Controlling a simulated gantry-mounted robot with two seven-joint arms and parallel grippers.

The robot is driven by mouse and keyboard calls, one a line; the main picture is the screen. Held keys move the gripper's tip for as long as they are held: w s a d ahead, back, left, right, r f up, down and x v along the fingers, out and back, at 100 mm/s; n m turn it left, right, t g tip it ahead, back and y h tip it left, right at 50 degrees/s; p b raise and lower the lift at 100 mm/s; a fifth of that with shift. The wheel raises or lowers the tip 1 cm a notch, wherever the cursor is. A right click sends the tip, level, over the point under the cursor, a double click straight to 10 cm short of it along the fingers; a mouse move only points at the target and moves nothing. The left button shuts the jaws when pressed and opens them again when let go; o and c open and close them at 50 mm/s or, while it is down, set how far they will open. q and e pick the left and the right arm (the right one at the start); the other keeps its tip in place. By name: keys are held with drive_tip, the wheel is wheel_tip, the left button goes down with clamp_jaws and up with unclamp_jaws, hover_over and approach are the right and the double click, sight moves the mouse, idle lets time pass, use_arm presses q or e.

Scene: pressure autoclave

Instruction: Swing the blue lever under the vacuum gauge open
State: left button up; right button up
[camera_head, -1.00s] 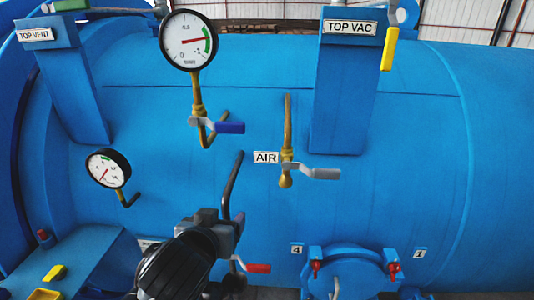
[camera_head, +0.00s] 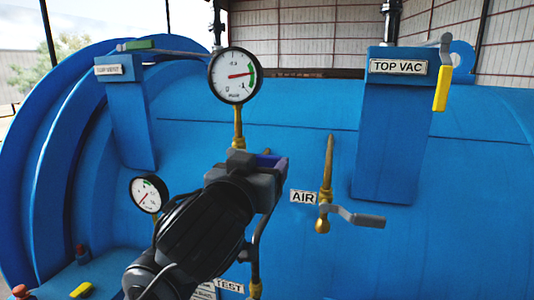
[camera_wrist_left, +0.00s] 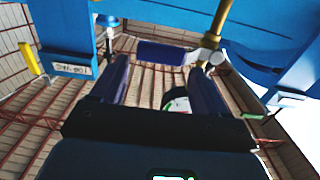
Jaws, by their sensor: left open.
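The vacuum gauge (camera_head: 233,75) is a white dial on a brass pipe (camera_head: 238,128) against the blue vessel. Its blue lever (camera_head: 268,160) is mostly hidden behind my left gripper (camera_head: 262,168) in the head view. In the left wrist view the blue handle (camera_wrist_left: 165,52) lies crosswise, at the far ends of the two fingers of my left gripper (camera_wrist_left: 160,68), and joins a silver piece at the brass pipe. The fingers are apart, with no grip on the handle; whether they touch it cannot be told. My right gripper is out of view.
A grey-handled valve (camera_head: 366,220) sits right of the gauge pipe, beside the AIR label (camera_head: 303,197). A smaller gauge (camera_head: 149,194) is at lower left. The TOP VAC post (camera_head: 388,145) with a yellow lever (camera_head: 441,88) stands at right.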

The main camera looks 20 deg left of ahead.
sight(265, 158)
use_arm(q)
drive_tip(key=shift+w+a+p, duration=0.2)
drive_tip(key=shift+w+p, duration=0.2)
drive_tip(key=shift+w, duration=2.05)
drive_tip(key=c, duration=1.1)
drive_tip(key=shift+c, duration=0.3)
